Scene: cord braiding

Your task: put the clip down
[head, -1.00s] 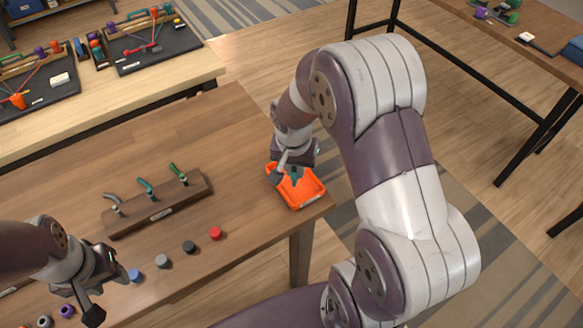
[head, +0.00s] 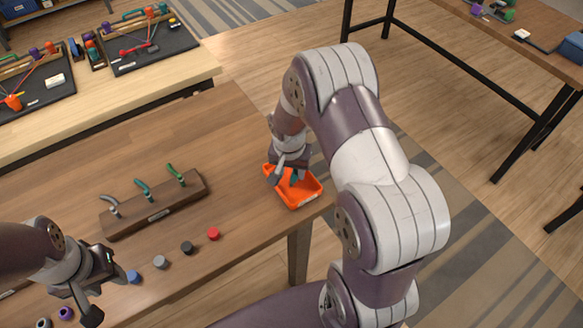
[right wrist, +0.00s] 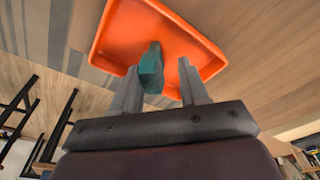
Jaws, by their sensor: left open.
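The teal clip (right wrist: 151,68) is between the spread fingers of my right gripper (right wrist: 158,88) in the right wrist view. It lies close to the left finger, with a clear gap to the right one. In the head view the clip (head: 294,178) shows just below my right gripper (head: 284,178), within the outline of the orange tray (head: 312,199). I cannot tell whether it touches the tray floor. The tray also shows in the right wrist view (right wrist: 115,35). My left gripper (head: 106,293) is open and empty by the table's front left.
A brown rack (head: 155,216) with several coloured hooks stands left of the tray. Several pegs, including a red one (head: 213,234), line the table's front. The tray sits near the table's right corner. Bare tabletop lies between rack and tray.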

